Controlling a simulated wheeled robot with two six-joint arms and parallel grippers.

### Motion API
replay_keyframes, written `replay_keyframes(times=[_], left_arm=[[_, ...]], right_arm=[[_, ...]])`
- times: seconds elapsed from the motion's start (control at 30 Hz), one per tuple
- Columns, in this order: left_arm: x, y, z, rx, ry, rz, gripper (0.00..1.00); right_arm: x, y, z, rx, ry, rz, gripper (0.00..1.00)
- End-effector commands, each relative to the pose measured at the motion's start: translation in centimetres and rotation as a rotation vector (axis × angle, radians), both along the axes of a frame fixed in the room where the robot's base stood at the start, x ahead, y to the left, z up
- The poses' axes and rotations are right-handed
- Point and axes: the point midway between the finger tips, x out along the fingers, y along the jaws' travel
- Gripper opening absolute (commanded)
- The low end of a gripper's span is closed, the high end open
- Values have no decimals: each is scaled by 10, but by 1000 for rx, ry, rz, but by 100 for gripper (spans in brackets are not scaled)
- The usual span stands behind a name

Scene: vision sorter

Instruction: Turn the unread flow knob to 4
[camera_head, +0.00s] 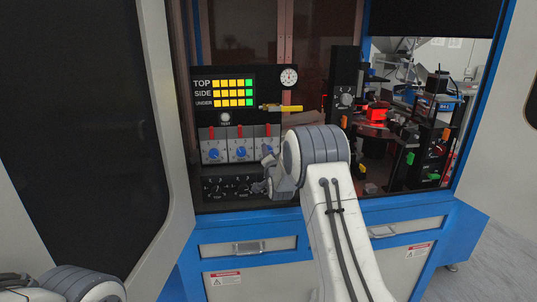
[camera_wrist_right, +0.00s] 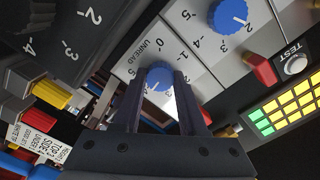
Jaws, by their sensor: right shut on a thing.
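In the right wrist view, the blue unread flow knob (camera_wrist_right: 158,76) sits between the fingers of my right gripper (camera_wrist_right: 160,84), which is shut on it. The word UNREAD is printed on the white plate (camera_wrist_right: 195,70) beside it. A white pointer mark shows low on the knob, and fingers hide part of its scale, so I cannot read its setting. In the head view, my right gripper (camera_head: 264,172) is at the right end of the row of blue knobs, partly hidden by my own wrist. My left arm enters at the bottom left, with its fingers outside the frame.
Another blue knob (camera_wrist_right: 228,15) is beside the held one. Red switches (camera_wrist_right: 260,68) and the TEST button (camera_wrist_right: 294,64) are near. A yellow-handled part (camera_head: 281,108) sticks out above the knobs. A black dial panel (camera_head: 231,187) lies below; an open cabinet door (camera_head: 165,100) stands left.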

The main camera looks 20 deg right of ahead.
Motion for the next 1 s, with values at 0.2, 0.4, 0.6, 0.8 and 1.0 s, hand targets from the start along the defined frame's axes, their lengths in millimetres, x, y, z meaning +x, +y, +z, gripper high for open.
replay_keyframes(times=[0.2, 0.4, 0.6, 0.8, 1.0], left_arm=[[0, 0, 0, 0, 0, 0, 50], [0, 0, 0, 0, 0, 0, 50], [0, 0, -6, 0, 0, 0, 50], [0, 0, -18, 0, 0, 0, 50], [0, 0, -28, 0, 0, 0, 50]], right_arm=[[0, 0, 0, -1, 1, -1, 71], [0, 0, 0, -1, 0, 0, 71], [-12, 4, -1, -1, 0, 1, 71], [-46, 13, -2, -1, 0, 0, 71], [-80, 23, -2, -1, 1, -1, 71]])
